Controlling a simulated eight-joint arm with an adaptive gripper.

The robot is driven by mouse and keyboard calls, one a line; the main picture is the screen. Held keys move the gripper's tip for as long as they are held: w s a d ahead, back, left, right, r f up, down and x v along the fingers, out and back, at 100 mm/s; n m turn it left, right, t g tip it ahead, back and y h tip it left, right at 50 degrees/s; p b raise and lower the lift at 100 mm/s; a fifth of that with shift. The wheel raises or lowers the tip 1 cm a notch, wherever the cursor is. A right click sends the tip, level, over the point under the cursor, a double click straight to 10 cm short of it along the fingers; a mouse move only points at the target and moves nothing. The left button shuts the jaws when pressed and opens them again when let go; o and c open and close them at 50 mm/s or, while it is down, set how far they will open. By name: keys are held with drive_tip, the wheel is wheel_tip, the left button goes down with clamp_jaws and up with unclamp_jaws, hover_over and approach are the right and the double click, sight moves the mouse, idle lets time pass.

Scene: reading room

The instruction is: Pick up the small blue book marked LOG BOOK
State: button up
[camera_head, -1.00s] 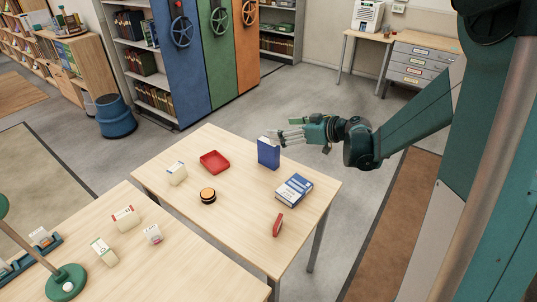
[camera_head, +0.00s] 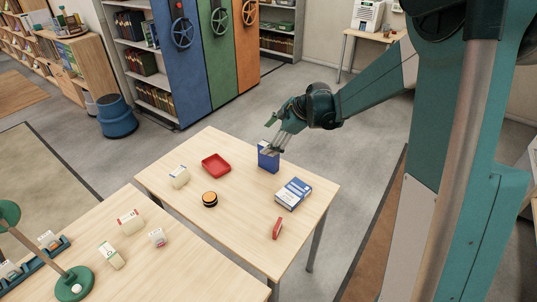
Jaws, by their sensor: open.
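A small blue book (camera_head: 268,162) stands upright near the far edge of the wooden table. Any lettering on it is too small to read. My gripper (camera_head: 270,147) is open and points down at the top of this book, with its fingers in front of and around the upper edge. I cannot tell whether they touch it. A blue and white book (camera_head: 294,193) lies flat nearer to the right edge, its print also unreadable.
The table (camera_head: 235,232) also holds a red tray (camera_head: 216,166), a cream box (camera_head: 179,177), a round orange-and-black object (camera_head: 210,199) and a red object (camera_head: 278,228). A second table with a green lamp (camera_head: 74,283) stands at front left. The table's middle is clear.

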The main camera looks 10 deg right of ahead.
drive_tip(key=n+h+p, duration=0.1)
drive_tip(key=n, duration=0.1)
drive_tip(key=w+n+g+h+p, duration=0.1)
drive_tip(key=r+n+g+h+p, duration=0.1)
drive_tip(key=n+h, duration=0.1)
drive_tip(key=shift+w+a+r+n, duration=0.1)
drive_tip(key=shift+w+a+n, duration=0.15)
drive_tip(key=shift+a+n, duration=0.05)
drive_tip(key=shift+w+d+r+n+g+h+p, duration=0.2)
drive_tip(key=shift+w+r+n+g+h+p, duration=0.15)
drive_tip(key=shift+r+n+g+h+p, duration=0.4)
drive_tip(key=r+n+h, duration=0.2)
approach(269, 157)
drive_tip(key=w+f, duration=0.1)
drive_tip(key=w+d+f, duration=0.1)
drive_tip(key=f, duration=0.1)
drive_tip(key=w+f, duration=0.1)
drive_tip(key=f, duration=0.1)
drive_tip(key=shift+w+d+f+p, duration=0.15)
drive_tip(key=shift+w+d+p, duration=0.05)
drive_tip(key=shift+p, duration=0.15)
drive_tip(key=shift+f, duration=0.1)
drive_tip(key=shift+w+d+f, duration=0.1)
drive_tip(key=shift+w+f, duration=0.05)
drive_tip(key=shift+f, duration=1)
